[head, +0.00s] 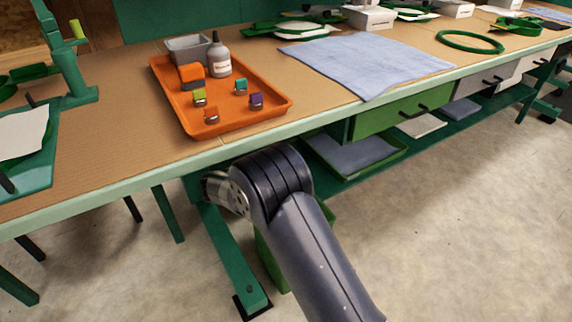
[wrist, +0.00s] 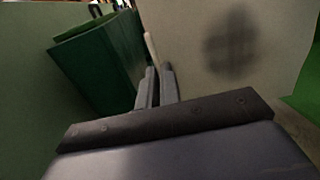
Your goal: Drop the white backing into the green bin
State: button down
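In the wrist view the two grey fingers of my gripper (wrist: 156,88) are close together. A thin pale strip, seen nearly edge-on, rises from between their tips; it looks like the white backing (wrist: 150,50). The green bin (wrist: 112,62) stands just left of and beyond the fingers, its open top at the upper left. The strip is beside the bin in this view, and I cannot tell its height against the rim. In the head view the green bin (head: 272,262) is under the bench, mostly behind my arm, and my gripper is hidden.
The bench front edge (head: 150,178) runs above my forearm. An orange tray (head: 240,112) with small spools and a bottle, and a blue cloth (head: 365,60), lie on top. A green leg (head: 228,255) stands left of the bin. The floor in front is clear.

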notch_tip(320, 180, down, 7)
jog(key=b, duration=0.3)
jog(key=shift+r, duration=0.15)
jog(key=c, duration=1.5)
grip_release()
jog(key=shift+c, duration=0.2)
jog(key=shift+a, duration=0.1)
jog(key=p+v, duration=0.3)
jog(key=v, duration=0.7)
jog(key=shift+s+a+p, duration=0.25)
jog(key=shift+a+p, duration=0.05)
jog(key=shift+p, duration=0.1)
jog(key=shift+r, duration=0.1)
